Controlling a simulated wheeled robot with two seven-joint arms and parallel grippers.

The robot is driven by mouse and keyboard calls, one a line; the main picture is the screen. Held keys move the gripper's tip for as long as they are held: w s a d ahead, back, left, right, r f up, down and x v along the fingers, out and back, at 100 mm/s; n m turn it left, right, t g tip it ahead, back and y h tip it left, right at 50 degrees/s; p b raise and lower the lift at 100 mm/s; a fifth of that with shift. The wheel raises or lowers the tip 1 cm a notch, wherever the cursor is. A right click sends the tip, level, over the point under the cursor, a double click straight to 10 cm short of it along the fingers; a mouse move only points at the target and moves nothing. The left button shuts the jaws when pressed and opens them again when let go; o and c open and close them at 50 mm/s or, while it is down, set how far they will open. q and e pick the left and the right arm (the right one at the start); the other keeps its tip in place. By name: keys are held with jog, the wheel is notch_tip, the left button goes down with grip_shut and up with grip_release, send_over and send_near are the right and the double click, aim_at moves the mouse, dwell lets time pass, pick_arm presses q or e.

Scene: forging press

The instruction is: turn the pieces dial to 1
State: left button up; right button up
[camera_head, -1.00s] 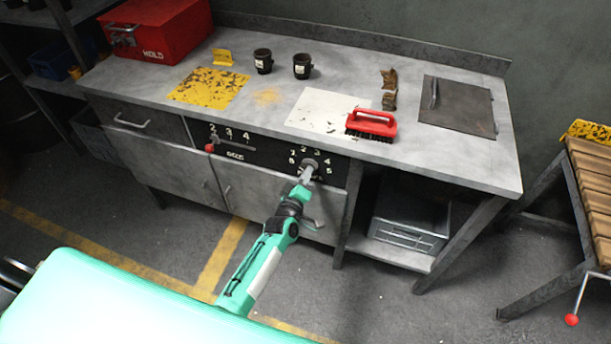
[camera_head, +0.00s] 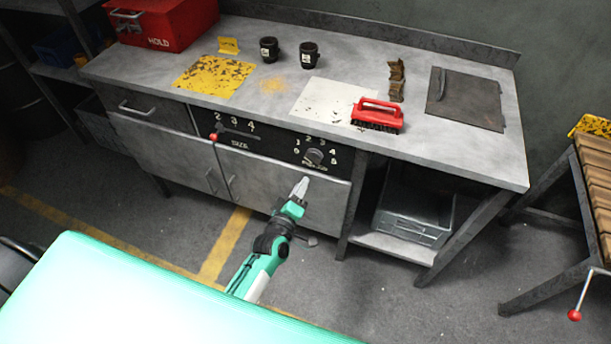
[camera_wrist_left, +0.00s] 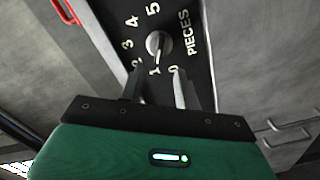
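The pieces dial (camera_head: 314,157) is a round grey knob on the black panel at the front of the bench. My right gripper is not in view.
A size slider with a red knob (camera_head: 213,137) is left of the dial on the panel. Cabinet doors (camera_head: 275,190) lie below. A red brush (camera_head: 377,115) and two dark cups stand on the bench top (camera_head: 470,150). The floor before the bench is clear.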

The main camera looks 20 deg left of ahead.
pick_arm(q)
jog(key=s, duration=0.5)
jog(key=shift+a, duration=0.1)
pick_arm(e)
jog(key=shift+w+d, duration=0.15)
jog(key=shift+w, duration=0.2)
